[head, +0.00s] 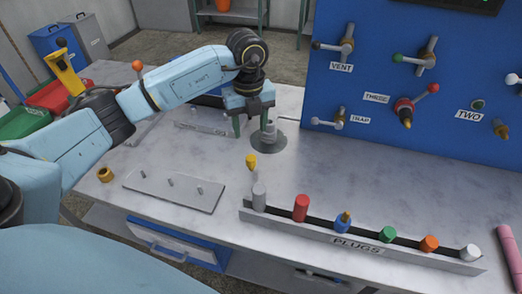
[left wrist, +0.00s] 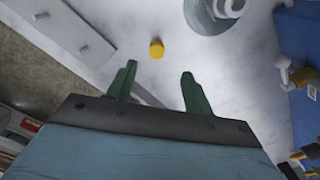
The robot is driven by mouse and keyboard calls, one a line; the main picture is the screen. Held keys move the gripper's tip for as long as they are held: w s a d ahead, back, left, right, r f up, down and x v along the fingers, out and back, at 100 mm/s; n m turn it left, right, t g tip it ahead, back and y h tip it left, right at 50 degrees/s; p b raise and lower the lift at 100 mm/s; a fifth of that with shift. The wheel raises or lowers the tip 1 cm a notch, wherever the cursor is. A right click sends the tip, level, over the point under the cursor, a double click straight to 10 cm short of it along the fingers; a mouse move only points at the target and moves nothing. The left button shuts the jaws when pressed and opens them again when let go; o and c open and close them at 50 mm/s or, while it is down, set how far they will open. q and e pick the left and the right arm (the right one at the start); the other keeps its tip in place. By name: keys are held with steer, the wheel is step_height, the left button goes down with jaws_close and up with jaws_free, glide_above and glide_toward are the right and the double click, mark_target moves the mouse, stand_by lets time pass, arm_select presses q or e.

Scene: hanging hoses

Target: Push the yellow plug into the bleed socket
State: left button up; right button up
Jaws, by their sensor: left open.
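The small yellow plug (head: 251,161) is on the grey worktop, in front of a round grey stand (head: 269,142). It also shows in the left wrist view (left wrist: 156,49), beyond the fingertips and roughly in line with the gap between them. My left gripper (head: 250,124) is open and empty, pointing down above the worktop behind the plug. Its green fingers show apart in the left wrist view (left wrist: 159,72). I cannot read a bleed label anywhere, so I cannot tell which socket is the bleed socket. My right gripper is out of view.
A plug rack (head: 345,239) with several coloured plugs runs along the front edge. A plate with pegs (head: 174,189) and a brass ring (head: 105,174) lie at left. The blue panel (head: 390,85) with valves stands at the back right. Worktop between rack and panel is clear.

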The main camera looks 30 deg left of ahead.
mark_target(251, 157)
arm_select(q)
steer(key=f, duration=0.4)
steer(key=s+f, duration=0.1)
steer(key=f, duration=0.2)
steer(key=shift+b, duration=0.3)
steer(key=shift+f, duration=0.65)
steer(key=f, duration=0.3)
steer(key=shift+d+f, duration=0.25)
steer(key=shift+f, duration=0.5)
steer(key=c, duration=1)
jaws_close()
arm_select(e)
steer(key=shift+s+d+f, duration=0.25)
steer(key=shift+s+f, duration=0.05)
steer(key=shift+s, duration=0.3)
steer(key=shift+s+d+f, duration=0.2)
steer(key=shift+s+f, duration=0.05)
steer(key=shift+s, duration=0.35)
arm_select(q)
steer(key=shift+r, duration=0.2)
